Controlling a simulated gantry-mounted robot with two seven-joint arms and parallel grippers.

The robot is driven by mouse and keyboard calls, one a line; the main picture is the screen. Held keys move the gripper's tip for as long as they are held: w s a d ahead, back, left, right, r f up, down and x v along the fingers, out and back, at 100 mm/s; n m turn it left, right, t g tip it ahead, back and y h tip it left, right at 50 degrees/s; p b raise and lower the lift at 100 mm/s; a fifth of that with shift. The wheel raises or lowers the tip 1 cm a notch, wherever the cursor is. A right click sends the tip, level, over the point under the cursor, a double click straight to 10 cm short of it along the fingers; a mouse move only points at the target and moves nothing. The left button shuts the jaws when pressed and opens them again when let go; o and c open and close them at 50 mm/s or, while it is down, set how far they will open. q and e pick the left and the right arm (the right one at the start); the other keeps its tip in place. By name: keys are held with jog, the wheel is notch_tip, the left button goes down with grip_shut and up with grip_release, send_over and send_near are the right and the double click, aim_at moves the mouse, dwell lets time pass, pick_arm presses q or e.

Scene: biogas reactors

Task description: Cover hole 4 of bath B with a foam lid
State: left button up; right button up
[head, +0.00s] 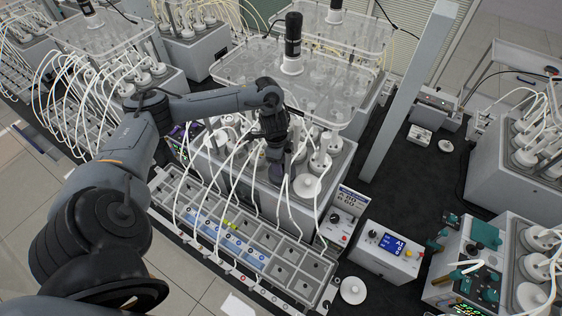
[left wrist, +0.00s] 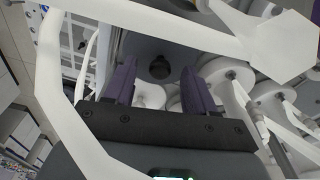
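My left gripper (head: 275,158) points down over the grey bath in the middle of the head view, among bottles and white tubes. In the left wrist view its two purple fingers (left wrist: 158,88) stand wide apart with nothing held between them. A dark round thing (left wrist: 160,68) shows beyond the gap; I cannot tell whether it is a knob or an opening. A white disc, likely a foam lid (head: 307,186), lies at the bath's front right corner. Another white disc (head: 353,290) lies on the black bench at the front. I cannot read hole numbers. My right gripper is not in view.
White tubes loop from the bath to a grey compartment rack (head: 285,270) in front. A control box with a blue display (head: 385,250) stands to the right. A pale upright post (head: 405,95) rises behind. Black bench (head: 420,185) is largely clear right of the post.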

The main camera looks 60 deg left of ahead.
pick_arm(q)
jog(key=shift+r, duration=0.15)
jog(key=shift+r, duration=0.3)
jog(key=shift+s+a+r, duration=0.1)
jog(key=shift+a+r, duration=0.1)
jog(key=shift+r, duration=1.05)
notch_tip(320, 180, up, 7)
jog(key=p, duration=0.3)
jog(key=shift+s+a+r, duration=0.2)
jog(key=shift+s+a, duration=0.1)
jog(key=shift+s, duration=0.05)
jog(key=shift+s, duration=0.1)
